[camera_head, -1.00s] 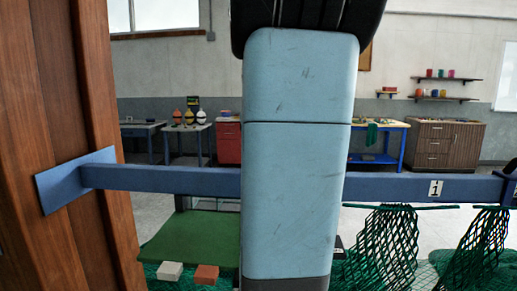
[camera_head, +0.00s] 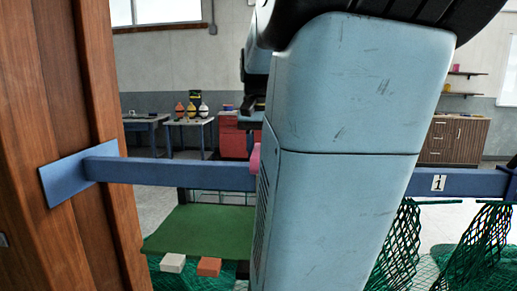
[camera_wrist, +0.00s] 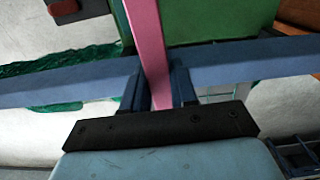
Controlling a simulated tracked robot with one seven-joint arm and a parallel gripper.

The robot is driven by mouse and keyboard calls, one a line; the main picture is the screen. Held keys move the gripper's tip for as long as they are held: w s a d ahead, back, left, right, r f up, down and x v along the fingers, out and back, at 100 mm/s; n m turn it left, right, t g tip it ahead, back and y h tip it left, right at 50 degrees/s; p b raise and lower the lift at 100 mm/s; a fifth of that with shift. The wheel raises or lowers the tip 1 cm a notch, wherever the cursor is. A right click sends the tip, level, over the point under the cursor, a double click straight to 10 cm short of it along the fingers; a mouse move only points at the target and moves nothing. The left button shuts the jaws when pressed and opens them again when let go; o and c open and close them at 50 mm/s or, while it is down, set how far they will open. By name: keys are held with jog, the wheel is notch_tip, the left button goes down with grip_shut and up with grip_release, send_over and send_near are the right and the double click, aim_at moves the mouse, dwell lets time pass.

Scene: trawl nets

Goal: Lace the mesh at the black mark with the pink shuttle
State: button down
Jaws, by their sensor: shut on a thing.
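The pink shuttle (camera_wrist: 148,40) is long and narrow and stands between the fingers of my gripper (camera_wrist: 157,75) in the wrist view. My gripper is shut on it. In the head view only a small pink piece of the shuttle (camera_head: 255,160) shows at the left edge of my arm, in front of the blue rail (camera_head: 190,174). My arm hides most of the gripper there. Green mesh (camera_head: 400,245) hangs under the rail right of my arm. Green netting (camera_wrist: 60,62) also shows at the left in the wrist view. I cannot make out the black mark.
A wooden post (camera_head: 75,150) holds the rail at the left. A number 1 label (camera_head: 438,183) is on the rail at the right.

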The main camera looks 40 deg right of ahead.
jog(key=shift+s+a, duration=1.05)
jog(key=shift+a, duration=0.2)
jog(key=shift+s+a, duration=1.05)
jog(key=shift+a, duration=0.15)
